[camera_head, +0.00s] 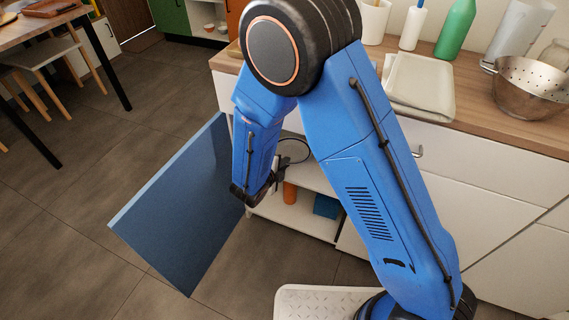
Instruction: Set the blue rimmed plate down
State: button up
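The blue rimmed plate (296,151) shows as a small pale disc with a thin dark rim, partly hidden behind my arm. It is in front of the open cabinet under the counter, above the shelf level. My gripper (281,172) is at the plate's near left edge and appears shut on its rim. The fingertips are small and dark here, so the exact grip is hard to see. The cabinet's white shelf (300,219) lies below the plate, and the two look apart.
The blue cabinet door (180,205) stands wide open, close to my gripper's left. An orange container (290,193) and a blue box (326,206) stand in the cabinet. The counter holds a colander (530,88), folded cloth (420,85) and bottles.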

jog(key=shift+s, duration=0.1)
jog(key=shift+r, duration=0.45)
jog(key=v, duration=1.2)
jog(key=shift+r, duration=0.1)
